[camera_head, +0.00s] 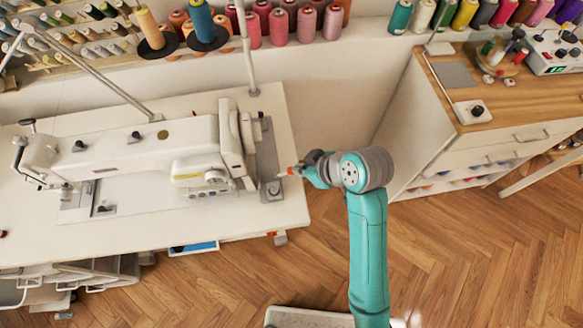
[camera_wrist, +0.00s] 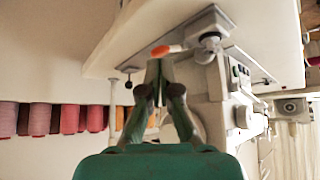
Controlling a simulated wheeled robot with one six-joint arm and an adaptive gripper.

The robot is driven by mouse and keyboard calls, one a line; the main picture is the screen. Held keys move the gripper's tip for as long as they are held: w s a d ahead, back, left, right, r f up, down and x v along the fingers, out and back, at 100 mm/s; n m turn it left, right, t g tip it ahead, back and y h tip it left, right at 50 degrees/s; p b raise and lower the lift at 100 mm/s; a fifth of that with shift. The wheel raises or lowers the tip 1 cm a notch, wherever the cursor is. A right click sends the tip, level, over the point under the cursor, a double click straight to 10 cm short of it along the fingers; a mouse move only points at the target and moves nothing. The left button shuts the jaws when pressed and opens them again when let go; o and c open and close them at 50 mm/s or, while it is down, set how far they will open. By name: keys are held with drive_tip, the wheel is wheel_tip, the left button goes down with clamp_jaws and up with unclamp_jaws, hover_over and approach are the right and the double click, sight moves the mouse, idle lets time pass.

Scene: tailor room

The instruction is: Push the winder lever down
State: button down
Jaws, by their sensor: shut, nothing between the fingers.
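The winder lever (camera_head: 290,171) has an orange tip and sits at the right end of the white sewing machine (camera_head: 160,150), beside a small round metal winder part (camera_head: 275,188). In the wrist view the orange lever tip (camera_wrist: 162,50) lies just beyond my fingertips, with the metal winder part (camera_wrist: 209,42) to its right. My gripper (camera_head: 303,171) is at the lever's right in the head view. Its fingers are shut and empty, and they show in the wrist view (camera_wrist: 157,66). I cannot tell whether they touch the lever.
The machine stands on a white table (camera_head: 255,222). A thin stand pole (camera_head: 246,50) rises at its back. Thread spools (camera_head: 278,27) line the wall shelf. A wooden-topped cabinet (camera_head: 460,130) stands at the right, with open wooden floor (camera_head: 460,270) in front.

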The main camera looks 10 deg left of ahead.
drive_tip(key=shift+x, duration=1.05)
drive_tip(key=shift+f, duration=0.95)
drive_tip(key=shift+r, duration=0.1)
drive_tip(key=d, duration=0.1)
drive_tip(key=s+d+r, duration=0.1)
drive_tip(key=shift+s+d, duration=0.3)
drive_tip(key=v, duration=1.2)
